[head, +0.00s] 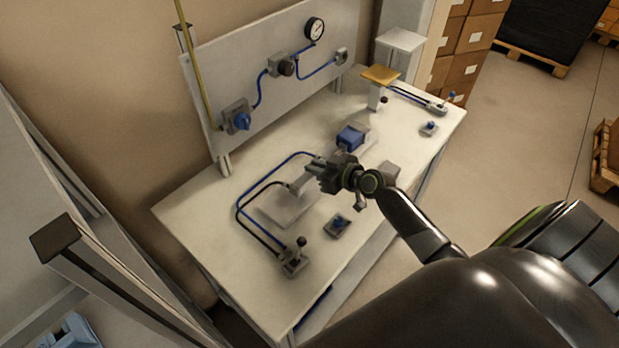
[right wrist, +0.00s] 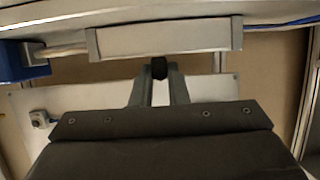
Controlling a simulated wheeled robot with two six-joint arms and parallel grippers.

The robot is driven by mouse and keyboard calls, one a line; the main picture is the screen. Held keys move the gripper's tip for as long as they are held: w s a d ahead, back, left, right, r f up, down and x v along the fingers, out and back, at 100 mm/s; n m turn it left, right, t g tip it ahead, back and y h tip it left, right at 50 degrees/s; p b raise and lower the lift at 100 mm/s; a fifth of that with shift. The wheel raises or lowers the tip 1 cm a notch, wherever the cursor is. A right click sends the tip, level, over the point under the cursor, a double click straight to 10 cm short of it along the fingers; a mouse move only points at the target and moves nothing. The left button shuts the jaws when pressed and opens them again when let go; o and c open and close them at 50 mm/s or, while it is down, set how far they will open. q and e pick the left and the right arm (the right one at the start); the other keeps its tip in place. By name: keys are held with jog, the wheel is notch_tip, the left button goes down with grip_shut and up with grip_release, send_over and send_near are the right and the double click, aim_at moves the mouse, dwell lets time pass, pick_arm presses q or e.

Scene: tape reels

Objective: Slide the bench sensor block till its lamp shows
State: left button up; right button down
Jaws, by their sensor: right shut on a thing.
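My right gripper (head: 322,168) is over the bench, at the grey cylinder (head: 302,185) on its pale plate. In the right wrist view its two fingers (right wrist: 158,90) are shut on a small black block (right wrist: 159,68), which looks like the sensor block. The block touches or nearly touches the side of the long grey cylinder body (right wrist: 165,40). No lit lamp shows; the block's lamp face is hidden or too small to tell. A rod (right wrist: 65,50) runs from the cylinder to a blue block (right wrist: 22,64), also in the head view (head: 351,136). My left gripper is out of view.
Blue and black hoses (head: 240,205) loop from the cylinder to a lever valve (head: 293,258). A small blue-topped box (head: 338,225) sits near the front edge. A back panel (head: 265,70) carries a gauge (head: 314,29). The bench's left part (head: 190,207) is clear.

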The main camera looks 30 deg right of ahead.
jog(key=shift+d, duration=0.25)
jog(key=c, duration=1.4)
grip_release()
jog(key=b+v, duration=0.2)
jog(key=v, duration=1.5)
jog(key=shift+s, duration=0.15)
jog(key=shift+d, duration=0.1)
